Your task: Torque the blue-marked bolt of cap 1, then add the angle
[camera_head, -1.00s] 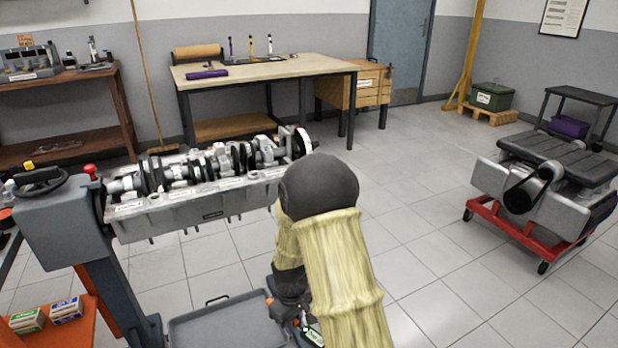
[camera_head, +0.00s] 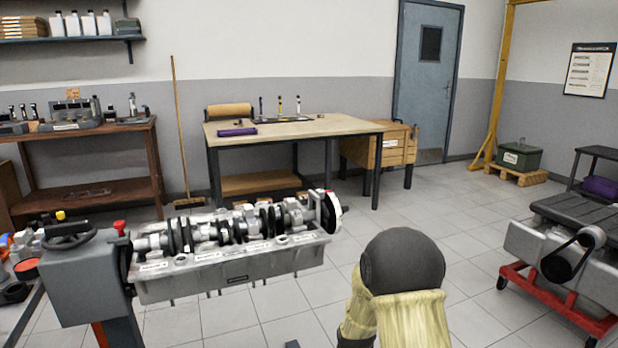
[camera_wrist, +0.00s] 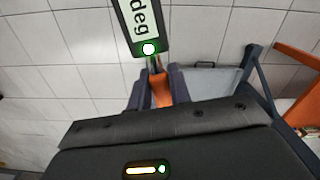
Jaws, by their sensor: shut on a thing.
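The engine block (camera_head: 235,275) sits on the stand, with the crankshaft (camera_head: 230,228) lying along its top. Small white labels run along its near edge, too small to read. I cannot make out cap 1 or a blue-marked bolt. In the wrist view, my gripper (camera_wrist: 159,88) is shut on a tool with an orange and dark handle (camera_wrist: 160,92). The tool has a display (camera_wrist: 139,22) reading "deg" and a lit green light. The gripper points down over the floor, apart from the block. In the head view, my arm's elbow hides the gripper and tool.
The grey stand head with a handwheel (camera_head: 70,236) is left of the block. A wooden workbench (camera_head: 290,130) stands behind it. A red-framed cart (camera_head: 555,305) with an engine part is at right. Open tiled floor lies between. A grey tray (camera_wrist: 215,80) shows in the wrist view.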

